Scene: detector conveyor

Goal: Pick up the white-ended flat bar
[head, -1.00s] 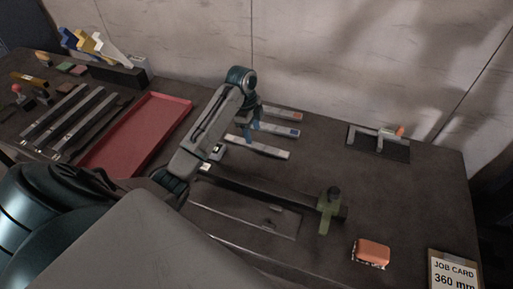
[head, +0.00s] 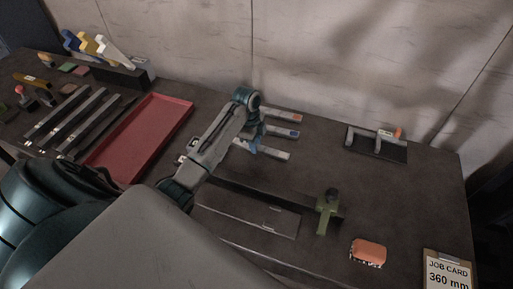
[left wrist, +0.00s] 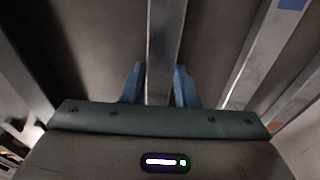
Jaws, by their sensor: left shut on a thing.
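The white-ended flat bar (head: 274,153) is the nearest of three grey bars lying side by side on the dark bench. My left gripper (head: 252,146) is over its left part, fingers pointing down. In the left wrist view the bar (left wrist: 163,45) runs between the two blue fingers of my left gripper (left wrist: 160,88), which is shut on it. The bar appears to lie at bench level; I cannot tell any gap beneath it. Its left end is hidden behind my arm. My right gripper is not in view.
The blue-ended bar (head: 281,131) and orange-ended bar (head: 284,115) lie close behind. A red tray (head: 142,140) is at left. A green-clamped fixture (head: 327,211) stands in front, with an orange block (head: 368,252) to its right.

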